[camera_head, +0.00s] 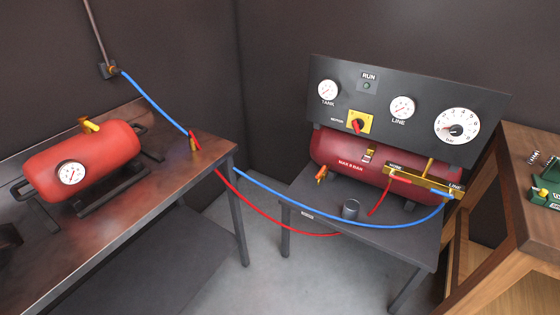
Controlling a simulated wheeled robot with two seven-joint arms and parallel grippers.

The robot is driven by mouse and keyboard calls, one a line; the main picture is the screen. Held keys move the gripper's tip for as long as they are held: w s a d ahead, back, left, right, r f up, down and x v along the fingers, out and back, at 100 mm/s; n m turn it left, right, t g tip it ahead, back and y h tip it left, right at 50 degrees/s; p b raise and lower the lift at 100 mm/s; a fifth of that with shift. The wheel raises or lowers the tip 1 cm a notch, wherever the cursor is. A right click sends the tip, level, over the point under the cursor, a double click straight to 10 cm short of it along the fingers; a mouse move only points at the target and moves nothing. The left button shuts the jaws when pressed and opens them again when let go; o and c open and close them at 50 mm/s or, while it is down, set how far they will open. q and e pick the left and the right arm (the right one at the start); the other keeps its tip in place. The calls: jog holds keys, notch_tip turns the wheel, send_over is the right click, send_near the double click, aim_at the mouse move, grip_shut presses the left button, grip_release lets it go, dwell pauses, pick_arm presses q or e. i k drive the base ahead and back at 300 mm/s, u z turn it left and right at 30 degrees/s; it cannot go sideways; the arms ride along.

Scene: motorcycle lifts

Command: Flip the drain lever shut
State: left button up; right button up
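A red compressor tank (330,152) labelled MAX 8 BAR lies on a grey stand under a black gauge panel. A small orange-and-brass lever (321,174) sits at its lower left end and looks like the drain lever. It is too small to tell whether it stands open or shut. Neither of my grippers is in view.
Blue (300,212) and red (270,218) hoses hang across the gap between bench and stand (400,233). A wooden bench (535,240) is at right.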

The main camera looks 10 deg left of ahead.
aim_at(323, 170)
jog(key=u, duration=0.3)
jog(key=i, duration=1.2)
jog(key=z, duration=1.05)
jog(key=k, duration=1.3)
jog(key=z, duration=0.3)
jog(key=i, duration=0.85)
jog(key=z, duration=0.3)
